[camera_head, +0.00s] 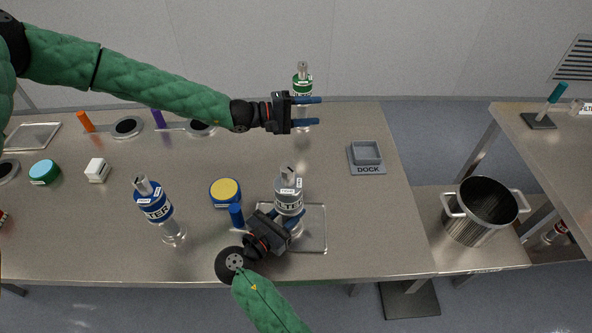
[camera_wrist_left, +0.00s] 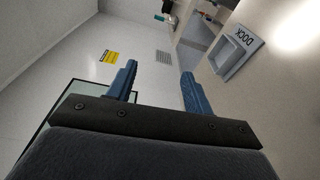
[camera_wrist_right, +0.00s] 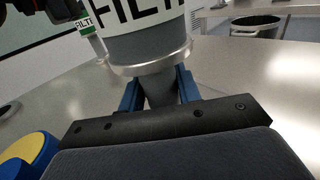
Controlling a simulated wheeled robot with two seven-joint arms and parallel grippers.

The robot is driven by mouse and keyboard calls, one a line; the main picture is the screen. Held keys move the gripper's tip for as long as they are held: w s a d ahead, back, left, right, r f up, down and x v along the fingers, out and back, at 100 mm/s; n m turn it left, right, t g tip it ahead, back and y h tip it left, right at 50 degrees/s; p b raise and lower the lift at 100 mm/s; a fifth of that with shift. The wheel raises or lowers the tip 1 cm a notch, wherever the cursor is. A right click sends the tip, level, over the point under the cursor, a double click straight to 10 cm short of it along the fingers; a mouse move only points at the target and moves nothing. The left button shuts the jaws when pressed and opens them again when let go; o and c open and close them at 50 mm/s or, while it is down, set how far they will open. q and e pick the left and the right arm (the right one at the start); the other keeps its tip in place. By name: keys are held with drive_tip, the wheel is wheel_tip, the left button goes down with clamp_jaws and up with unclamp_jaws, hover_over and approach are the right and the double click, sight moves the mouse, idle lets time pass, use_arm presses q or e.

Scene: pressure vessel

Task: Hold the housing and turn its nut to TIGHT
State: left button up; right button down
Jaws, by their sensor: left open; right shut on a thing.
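A grey-banded filter housing (camera_head: 289,194) stands upright near the front middle of the table, over a metal tray. My right gripper (camera_head: 284,222) is shut on its narrower lower part; the right wrist view shows the grey housing (camera_wrist_right: 145,45) rising above the fingers. A metal fitting (camera_head: 287,172) shows at its top; I cannot read any mark on the nut. My left gripper (camera_head: 318,111) is open and empty, level, farther back above the table, its fingers in front of a green-banded filter (camera_head: 302,85). The left wrist view shows nothing between its fingers.
A blue-banded filter (camera_head: 154,203) and a yellow-topped blue jar (camera_head: 225,192) stand left of the held housing. The metal tray (camera_head: 318,240) lies beneath it. A grey dock (camera_head: 367,168) is at the right. A pot (camera_head: 482,212) stands beyond the table's right edge.

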use_arm(q)
wheel_tip(320, 180, down, 2)
drive_tip(key=w+a+n+t+y, duration=0.2)
drive_tip(key=n, duration=0.5)
drive_tip(key=m+g, duration=1.5)
drive_tip(key=m, duration=2)
approach(294, 172)
drive_tip(key=shift+y, duration=0.4)
drive_tip(key=x, duration=1)
drive_tip(key=shift+d+r, duration=0.25)
drive_tip(key=shift+r, duration=0.05)
drive_tip(key=shift+c, duration=0.2)
